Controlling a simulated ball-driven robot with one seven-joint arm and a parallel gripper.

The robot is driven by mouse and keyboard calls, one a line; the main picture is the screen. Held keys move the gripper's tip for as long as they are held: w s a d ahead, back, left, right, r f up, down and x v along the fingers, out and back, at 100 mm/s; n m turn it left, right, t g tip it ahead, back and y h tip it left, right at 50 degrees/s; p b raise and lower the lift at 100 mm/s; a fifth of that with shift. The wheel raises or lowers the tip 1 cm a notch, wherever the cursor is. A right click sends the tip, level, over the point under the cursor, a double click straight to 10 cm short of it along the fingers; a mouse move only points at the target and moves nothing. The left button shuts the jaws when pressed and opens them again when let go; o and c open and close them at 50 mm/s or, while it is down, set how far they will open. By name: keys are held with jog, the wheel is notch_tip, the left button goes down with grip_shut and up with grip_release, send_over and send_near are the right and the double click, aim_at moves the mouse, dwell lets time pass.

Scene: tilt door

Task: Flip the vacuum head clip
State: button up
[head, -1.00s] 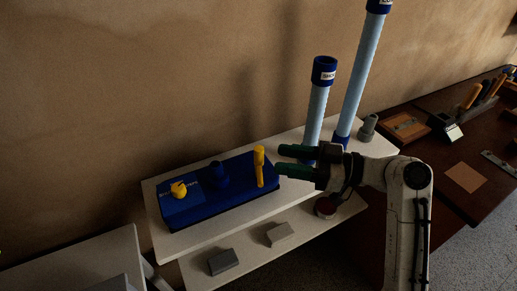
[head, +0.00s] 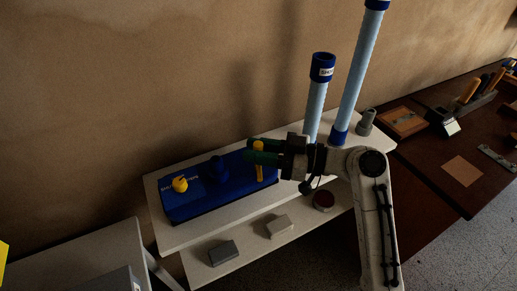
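The blue vacuum head (head: 217,188) lies on the upper white shelf. A yellow upright clip (head: 260,172) stands near its right end, and a yellow knob (head: 180,184) sits near its left end. My gripper (head: 251,152) comes in from the right with its dark green fingers pointing left. The fingers are apart, and they overlap the upper part of the yellow clip in the head view. The clip's middle is partly hidden by the fingers. I cannot tell whether they touch it.
Two light blue tubes stand behind my gripper, a short one (head: 317,100) and a tall one (head: 359,75). A grey fitting (head: 366,122) stands to their right. Grey blocks (head: 223,253) (head: 279,227) and a red-topped round item (head: 323,200) are on the lower shelf. A brown bench (head: 440,185) is at right.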

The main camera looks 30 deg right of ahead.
grip_shut()
jog(key=shift+d+f+g+b, duration=0.1)
jog(key=shift+f+g+b, duration=0.15)
jog(key=shift+b, duration=0.4)
jog(key=shift+d+n+g+y+b, duration=0.2)
jog(key=shift+n+g+y+b, duration=0.45)
jog(key=shift+b, duration=0.45)
jog(key=shift+d+n+g+y+b, duration=0.15)
jog(key=shift+n+g+y+b, duration=0.2)
jog(key=shift+n+g+b, duration=0.3)
jog(key=shift+s+r+g+b, duration=0.1)
jog(key=shift+r+g+b, duration=0.15)
jog(key=shift+g, duration=0.2)
jog(key=shift+o, duration=1.8)
grip_release()
